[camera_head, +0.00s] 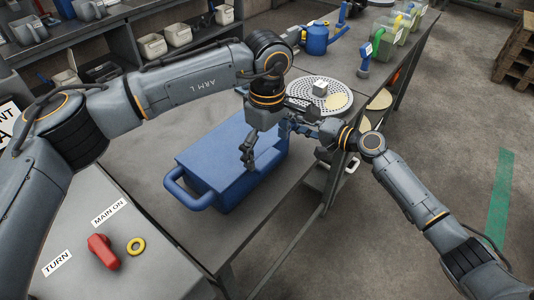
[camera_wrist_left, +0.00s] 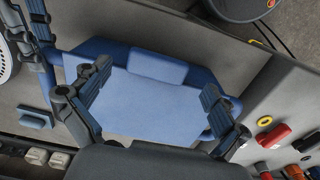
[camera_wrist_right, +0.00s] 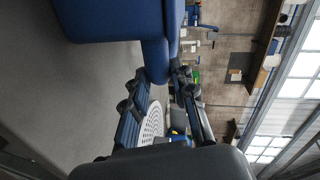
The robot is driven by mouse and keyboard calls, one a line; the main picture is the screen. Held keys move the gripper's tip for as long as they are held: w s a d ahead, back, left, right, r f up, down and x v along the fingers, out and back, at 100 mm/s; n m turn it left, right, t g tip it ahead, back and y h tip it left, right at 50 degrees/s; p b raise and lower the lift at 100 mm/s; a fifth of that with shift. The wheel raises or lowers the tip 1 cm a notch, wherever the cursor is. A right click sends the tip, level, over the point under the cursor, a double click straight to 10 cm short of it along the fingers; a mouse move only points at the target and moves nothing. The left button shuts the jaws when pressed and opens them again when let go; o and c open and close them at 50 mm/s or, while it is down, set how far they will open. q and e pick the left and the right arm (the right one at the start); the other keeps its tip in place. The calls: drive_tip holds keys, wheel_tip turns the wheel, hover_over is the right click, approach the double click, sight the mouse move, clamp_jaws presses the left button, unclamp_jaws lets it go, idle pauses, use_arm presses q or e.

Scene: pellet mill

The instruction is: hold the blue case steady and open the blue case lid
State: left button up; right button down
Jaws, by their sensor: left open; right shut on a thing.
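The blue case (camera_head: 215,160) lies on the grey bench with its lid shut. A loop handle (camera_head: 185,190) sticks out at its near left end. My left gripper (camera_head: 262,146) is open above the lid. In the left wrist view the lid (camera_wrist_left: 150,105) and a raised blue latch-like block (camera_wrist_left: 158,66) show between and beyond the spread fingers. My right gripper (camera_head: 298,126) is at the far end of the case, shut on the handle there. In the right wrist view that blue handle (camera_wrist_right: 154,58) meets the fingertips. The grip itself is partly hidden.
A red switch (camera_head: 103,250) and a yellow ring (camera_head: 136,246) are on the panel at the near left. A perforated round tray (camera_head: 335,98) and a blue watering can (camera_head: 318,38) stand farther back. Open floor lies right of the bench.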

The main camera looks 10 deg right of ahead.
use_arm(q)
drive_tip(key=shift+f, duration=1.2)
drive_tip(key=c, duration=1.7)
